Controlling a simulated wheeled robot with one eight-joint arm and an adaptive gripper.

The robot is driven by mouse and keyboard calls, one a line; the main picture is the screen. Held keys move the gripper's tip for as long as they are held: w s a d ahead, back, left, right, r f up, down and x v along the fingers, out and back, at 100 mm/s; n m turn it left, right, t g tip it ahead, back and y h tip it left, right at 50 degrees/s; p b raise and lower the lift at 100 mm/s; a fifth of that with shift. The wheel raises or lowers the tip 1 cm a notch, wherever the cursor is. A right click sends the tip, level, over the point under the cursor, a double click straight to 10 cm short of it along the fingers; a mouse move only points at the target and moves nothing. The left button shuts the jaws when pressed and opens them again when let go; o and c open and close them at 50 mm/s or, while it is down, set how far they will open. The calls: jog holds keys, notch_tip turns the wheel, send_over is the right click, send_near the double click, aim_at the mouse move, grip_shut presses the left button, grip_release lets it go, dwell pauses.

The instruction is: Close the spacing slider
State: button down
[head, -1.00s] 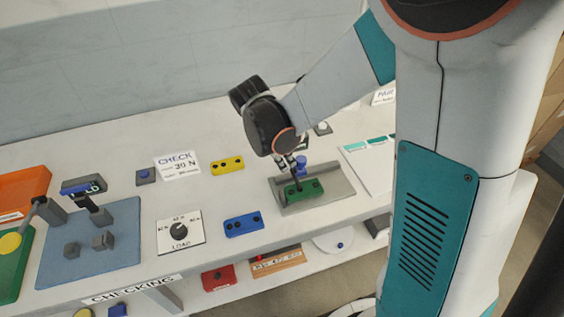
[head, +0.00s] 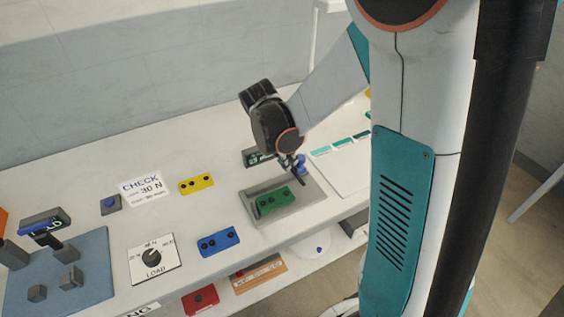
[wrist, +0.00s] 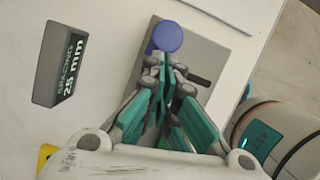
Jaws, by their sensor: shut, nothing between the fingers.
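The spacing slider shows as a round blue knob (head: 300,160) at the back right of a grey plate (head: 312,190). In the wrist view the knob (wrist: 168,36) is just beyond my fingertips, with a dark slot (wrist: 200,78) in the plate. A display (wrist: 62,64) beside it reads "SPACING 25 mm". My gripper (head: 301,182) is shut and empty, pointing down beside the knob. Whether the fingers touch it I cannot tell. A green block (head: 272,200) with dark holes sits on the plate, left of the fingers.
Yellow (head: 196,184) and blue (head: 218,241) blocks and a load dial (head: 152,258) lie to the left. A white board (head: 345,162) with teal strips is to the right. A lower shelf holds a red block (head: 201,299).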

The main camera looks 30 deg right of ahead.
jog(key=shift+a+r, duration=0.1)
jog(key=shift+a, duration=0.35)
jog(key=a, duration=0.3)
jog(key=shift+s+a+r, duration=0.2)
jog(key=shift+s+r, duration=0.1)
jog(key=p+v, duration=0.3)
jog(key=v, duration=0.6)
jog(key=shift+r+p, duration=0.35)
jog(key=shift+p, duration=0.05)
jog(key=s+a+r+m+t+y, duration=0.2)
jog(key=s+r+m+t, duration=0.1)
jog(key=s+m, duration=0.4)
jog(key=s+a+r+m+t+y, duration=0.1)
jog(key=s+r+m, duration=0.4)
jog(key=m, duration=0.7)
jog(key=s+a+t, duration=0.1)
jog(key=s+t, duration=0.1)
jog(key=shift+s+r+m+t+y, duration=0.2)
jog(key=shift+s+m+t+y, duration=0.1)
jog(key=shift+s+m+y, duration=0.1)
